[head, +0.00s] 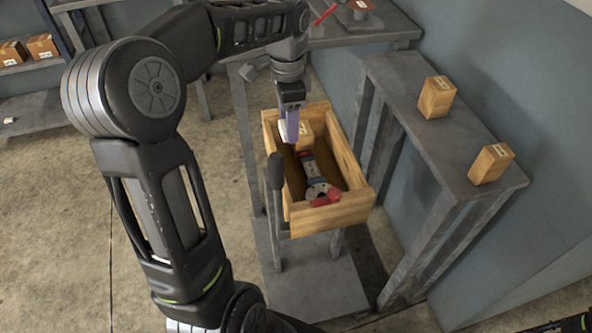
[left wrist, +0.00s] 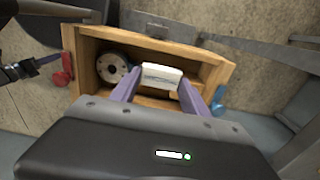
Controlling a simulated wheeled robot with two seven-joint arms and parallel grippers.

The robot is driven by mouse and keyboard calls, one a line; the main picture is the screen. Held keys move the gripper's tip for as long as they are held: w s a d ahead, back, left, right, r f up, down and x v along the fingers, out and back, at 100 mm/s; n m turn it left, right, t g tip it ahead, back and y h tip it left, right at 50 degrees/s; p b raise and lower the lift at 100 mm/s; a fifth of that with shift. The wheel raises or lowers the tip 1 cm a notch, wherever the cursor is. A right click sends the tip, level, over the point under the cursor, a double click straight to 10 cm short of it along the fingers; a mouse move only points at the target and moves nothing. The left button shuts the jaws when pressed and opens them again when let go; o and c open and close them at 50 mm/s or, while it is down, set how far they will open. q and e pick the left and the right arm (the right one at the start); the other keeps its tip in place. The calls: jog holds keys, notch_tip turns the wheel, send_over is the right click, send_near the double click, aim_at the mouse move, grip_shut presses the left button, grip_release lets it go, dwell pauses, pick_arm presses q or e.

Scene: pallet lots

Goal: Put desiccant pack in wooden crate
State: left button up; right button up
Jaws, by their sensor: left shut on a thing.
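My left gripper (head: 291,135) points down over the wooden crate (head: 348,213). Its purple fingers are shut on a small white desiccant pack (head: 284,129). In the left wrist view the pack (left wrist: 160,76) sits between the fingertips, with the open crate (left wrist: 190,49) around and behind it. The pack appears above or just within the crate's opening; I cannot tell its exact height over the floor.
The crate holds a small carton (head: 305,135) and a tool with a round disc (head: 317,191). A red part (head: 329,198) shows at its near end. Two cartons (head: 437,97) (head: 491,164) stand on the grey shelf (head: 425,130) at right. Another bench (head: 375,32) is behind.

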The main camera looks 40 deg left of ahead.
pick_arm(q)
jog(key=b, duration=0.2)
send_over(290, 175)
notch_tip(290, 175, down, 10)
jog(key=shift+s+r, duration=0.1)
jog(key=shift+r, duration=0.15)
jog(key=shift+f+b, duration=0.3)
jog(key=shift+f, duration=2.65)
jog(key=shift+f, duration=0.15)
jog(key=o, duration=1.4)
jog(key=shift+o, duration=0.2)
notch_tip(290, 175, up, 12)
jog(key=shift+r+p, duration=0.15)
jog(key=shift+p, duration=1)
